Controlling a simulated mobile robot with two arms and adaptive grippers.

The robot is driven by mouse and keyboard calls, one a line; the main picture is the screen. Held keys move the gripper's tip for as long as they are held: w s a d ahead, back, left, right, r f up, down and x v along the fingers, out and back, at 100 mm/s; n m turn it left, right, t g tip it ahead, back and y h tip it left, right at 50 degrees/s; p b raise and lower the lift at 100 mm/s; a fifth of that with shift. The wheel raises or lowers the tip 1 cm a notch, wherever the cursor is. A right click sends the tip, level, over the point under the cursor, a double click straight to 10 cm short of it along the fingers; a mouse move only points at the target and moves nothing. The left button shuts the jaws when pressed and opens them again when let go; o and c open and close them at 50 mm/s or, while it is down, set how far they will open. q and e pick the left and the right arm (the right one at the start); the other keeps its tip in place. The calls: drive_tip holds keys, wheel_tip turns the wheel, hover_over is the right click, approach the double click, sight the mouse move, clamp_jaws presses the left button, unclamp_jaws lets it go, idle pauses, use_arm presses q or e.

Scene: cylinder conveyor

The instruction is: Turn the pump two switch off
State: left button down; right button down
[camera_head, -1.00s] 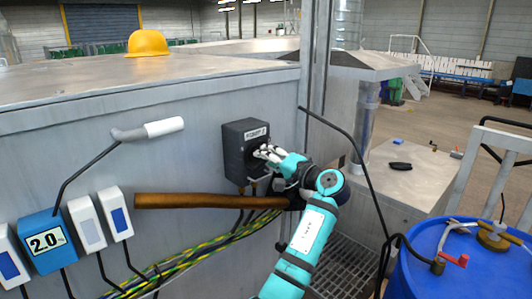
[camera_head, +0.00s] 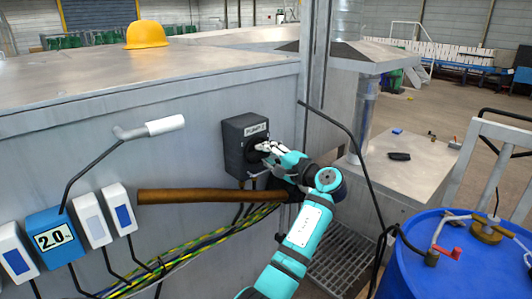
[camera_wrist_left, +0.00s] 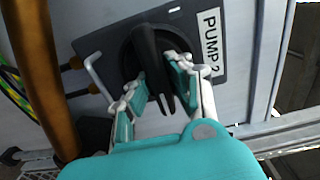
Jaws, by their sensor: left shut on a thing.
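The pump two switch is a dark grey box (camera_head: 234,150) on the side of the grey metal cabinet, with a white "PUMP 2" label (camera_head: 256,130). Its black rotary knob (camera_wrist_left: 148,50) shows in the left wrist view, with the label (camera_wrist_left: 209,43) to its right. My left gripper (camera_head: 264,149) reaches the front of the box. In the left wrist view its two fingers (camera_wrist_left: 160,84) are on either side of the knob's bar, shut on it. The fingers partly hide the knob in the head view. My right gripper is not in view.
A brown pipe (camera_head: 200,196) and yellow-green cables (camera_head: 205,247) run below the switch. A bent lever with a white grip (camera_head: 165,125) is to the left. A blue drum (camera_head: 450,270) stands at right. A yellow helmet (camera_head: 147,35) rests on the cabinet top.

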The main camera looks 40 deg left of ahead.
use_arm(q)
drive_tip(key=c, duration=1.3)
unclamp_jaws()
drive_tip(key=shift+o, duration=0.2)
drive_tip(key=shift+d, duration=0.1)
drive_tip(key=d, duration=1.2)
drive_tip(key=shift+s, duration=0.45)
drive_tip(key=shift+f, duration=0.1)
